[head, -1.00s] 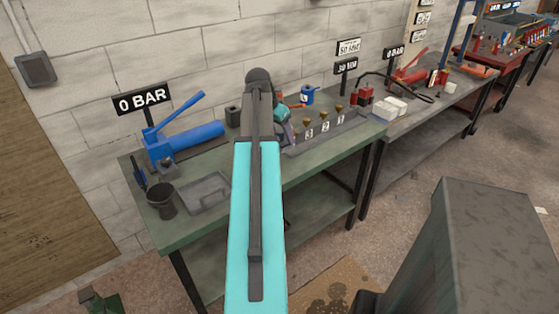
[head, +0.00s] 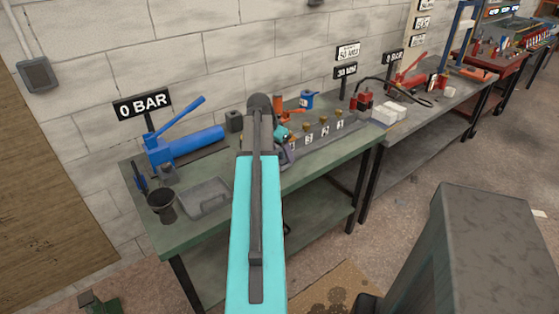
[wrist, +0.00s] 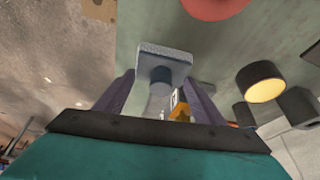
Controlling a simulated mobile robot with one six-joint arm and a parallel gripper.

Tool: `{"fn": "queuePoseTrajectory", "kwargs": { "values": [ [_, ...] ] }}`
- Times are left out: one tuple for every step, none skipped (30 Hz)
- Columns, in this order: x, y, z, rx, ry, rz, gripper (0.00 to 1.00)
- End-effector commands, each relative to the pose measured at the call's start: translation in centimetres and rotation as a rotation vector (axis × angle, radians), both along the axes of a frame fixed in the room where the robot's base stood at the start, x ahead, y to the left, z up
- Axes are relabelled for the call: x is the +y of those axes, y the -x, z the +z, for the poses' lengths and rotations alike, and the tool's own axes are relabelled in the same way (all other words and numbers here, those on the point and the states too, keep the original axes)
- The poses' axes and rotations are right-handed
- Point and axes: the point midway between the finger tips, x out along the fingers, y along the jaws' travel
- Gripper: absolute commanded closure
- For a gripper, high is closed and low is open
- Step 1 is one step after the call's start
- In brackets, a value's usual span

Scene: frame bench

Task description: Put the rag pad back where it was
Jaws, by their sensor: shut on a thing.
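In the wrist view a pale blue-grey pad (wrist: 163,55) with a short round grip shows between the fingers of my gripper (wrist: 160,82). It looks like the rag pad. My gripper is shut on it, around the grip. In the head view my gripper (head: 287,154) is over the green bench (head: 310,164), near the left end of a grey rail. My arm hides the pad there, and I cannot tell whether the pad touches the bench.
The rail (head: 330,138) carries several brass fittings with numbers. A grey tray (head: 203,198), a dark cup (head: 161,205) and a blue pump (head: 190,144) stand at the left. A blue tin (head: 307,99) and an orange object (head: 279,108) are behind my gripper.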

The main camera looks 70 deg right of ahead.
Motion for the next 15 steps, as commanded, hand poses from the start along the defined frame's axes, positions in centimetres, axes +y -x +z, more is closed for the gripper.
{"fn": "queuePoseTrajectory", "kwargs": {
  "values": [
    [0.1, 0.0, -0.4, 0.0, -0.001, 0.0, 0.58],
    [0.1, 0.0, -0.7, 0.002, -0.002, 0.0, 0.58],
    [0.1, 0.0, -1.1, 0.002, -0.002, 0.0, 0.58],
    [0.1, 0.0, -1.4, 0.001, -0.001, 0.001, 0.58],
    [0.1, 0.0, -1.7, 0.001, -0.001, 0.001, 0.58],
    [0.1, 0.0, -2.1, 0.001, -0.001, 0.001, 0.58],
    [0.1, 0.0, -2.3, 0.002, -0.002, 0.0, 0.58],
    [0.1, 0.0, -2.6, 0.001, -0.001, 0.001, 0.58],
    [0.0, 0.0, -2.9, 0.001, -0.001, 0.001, 0.58],
    [0.0, 0.0, -3.0, 0.0, 0.0, 0.001, 0.58],
    [0.0, 0.0, -3.1, 0.0, 0.0, 0.001, 0.58],
    [0.0, 0.0, -3.2, 0.0, 0.0, 0.001, 0.58],
    [0.0, 0.0, -3.2, 0.001, 0.001, 0.001, 0.58],
    [0.0, 0.0, -3.2, 0.001, 0.001, 0.001, 0.58],
    [0.0, 0.0, -3.2, 0.0, 0.001, 0.0, 0.58]
  ]
}}
